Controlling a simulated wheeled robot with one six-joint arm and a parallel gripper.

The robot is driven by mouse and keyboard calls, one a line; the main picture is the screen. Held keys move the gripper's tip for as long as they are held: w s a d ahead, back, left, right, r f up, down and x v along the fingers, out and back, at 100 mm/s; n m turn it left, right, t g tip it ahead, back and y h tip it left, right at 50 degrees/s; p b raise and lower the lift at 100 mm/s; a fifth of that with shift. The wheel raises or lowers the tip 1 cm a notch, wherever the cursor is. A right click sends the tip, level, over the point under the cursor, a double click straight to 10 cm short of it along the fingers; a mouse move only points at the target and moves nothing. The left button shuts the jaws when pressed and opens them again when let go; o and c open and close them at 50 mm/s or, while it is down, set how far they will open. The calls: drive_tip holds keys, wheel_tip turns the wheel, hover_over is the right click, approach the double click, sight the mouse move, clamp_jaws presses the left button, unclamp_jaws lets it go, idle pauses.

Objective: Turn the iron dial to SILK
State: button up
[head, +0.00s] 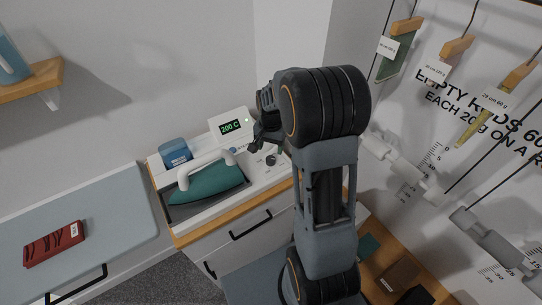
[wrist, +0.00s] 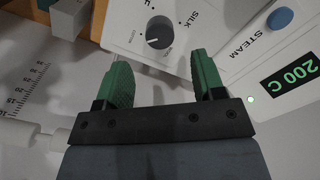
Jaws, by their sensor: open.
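The iron dial (wrist: 159,32) is a dark round knob on a white panel in the wrist view, with small dots and lettering around it. The word SILK (wrist: 190,21) is printed to its upper right. A pale mark on the knob appears to point left and down in the picture, away from SILK. My gripper (wrist: 161,62) is open, its green fingers apart and empty, short of the dial. In the head view my gripper (head: 262,138) hangs over the panel near the dial (head: 271,159). The teal iron (head: 207,184) rests on its stand to the left.
A display (wrist: 291,83) reads 200 C, beside a blue STEAM button (wrist: 280,18). In the head view the display box (head: 230,128) stands behind the iron. A grey board (head: 80,225) with a red folded cloth (head: 54,244) lies at left. Hanging tags and rods fill the right wall.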

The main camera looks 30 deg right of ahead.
sight(271, 158)
drive_tip(key=shift+f+p, duration=0.35)
drive_tip(key=shift+f, duration=2.75)
drive_tip(key=c, duration=0.9)
drive_tip(key=shift+n, duration=0.3)
